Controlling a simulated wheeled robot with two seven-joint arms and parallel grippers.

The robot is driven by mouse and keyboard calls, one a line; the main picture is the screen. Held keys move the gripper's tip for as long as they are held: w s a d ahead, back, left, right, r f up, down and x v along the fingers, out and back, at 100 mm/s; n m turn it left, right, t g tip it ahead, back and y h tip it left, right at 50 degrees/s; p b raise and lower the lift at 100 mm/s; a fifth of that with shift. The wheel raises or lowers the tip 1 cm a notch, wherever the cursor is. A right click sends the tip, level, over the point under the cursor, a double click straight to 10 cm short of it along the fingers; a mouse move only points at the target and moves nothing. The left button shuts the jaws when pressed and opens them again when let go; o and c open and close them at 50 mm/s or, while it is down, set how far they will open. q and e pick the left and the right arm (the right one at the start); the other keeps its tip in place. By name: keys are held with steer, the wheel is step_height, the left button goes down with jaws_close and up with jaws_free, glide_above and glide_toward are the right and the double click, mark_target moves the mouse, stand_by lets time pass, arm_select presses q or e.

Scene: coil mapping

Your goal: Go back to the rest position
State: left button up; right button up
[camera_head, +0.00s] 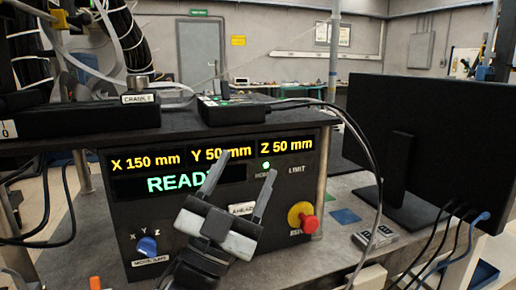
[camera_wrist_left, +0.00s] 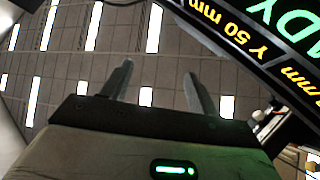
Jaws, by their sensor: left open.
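My left gripper (camera_head: 250,186) is in front of the dark control box in the head view, its two grey fingers spread apart with nothing between them. It covers part of the box's front, including the end of the READY text. The fingers also show apart and empty in the left wrist view (camera_wrist_left: 158,85). The control box (camera_head: 118,222) reads X 150 mm, Y 50 mm, Z 50 mm. It has a blue knob (camera_head: 147,246), a red button on a yellow base (camera_head: 308,223) and a lit green lamp (camera_head: 266,165). My right gripper is not in view.
A black monitor (camera_head: 425,125) stands at the right, with cables behind it. A small grey device (camera_head: 375,237) and blue squares (camera_head: 345,216) lie on the table. A shelf (camera_head: 180,128) above the box carries dark units and cables. A black cable hangs down between box and monitor.

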arm_select(q)
steer(key=a+f+n+g+y+p, duration=0.4)
steer(key=a+f+n+y+p, duration=0.35)
steer(key=f+y+p, duration=0.4)
steer(key=s+a+f+n+g+p, duration=0.1)
steer(key=s+f+g, duration=0.3)
steer(key=s+f, duration=0.5)
steer(key=s+a+f+n+g+p, duration=0.1)
steer(key=s+a+f+g, duration=0.3)
steer(key=s+f, duration=0.5)
steer(key=shift+s+a+f+g+y+p, duration=0.3)
steer(key=shift+a+f+y+p, duration=0.05)
steer(key=shift+f+p, duration=0.15)
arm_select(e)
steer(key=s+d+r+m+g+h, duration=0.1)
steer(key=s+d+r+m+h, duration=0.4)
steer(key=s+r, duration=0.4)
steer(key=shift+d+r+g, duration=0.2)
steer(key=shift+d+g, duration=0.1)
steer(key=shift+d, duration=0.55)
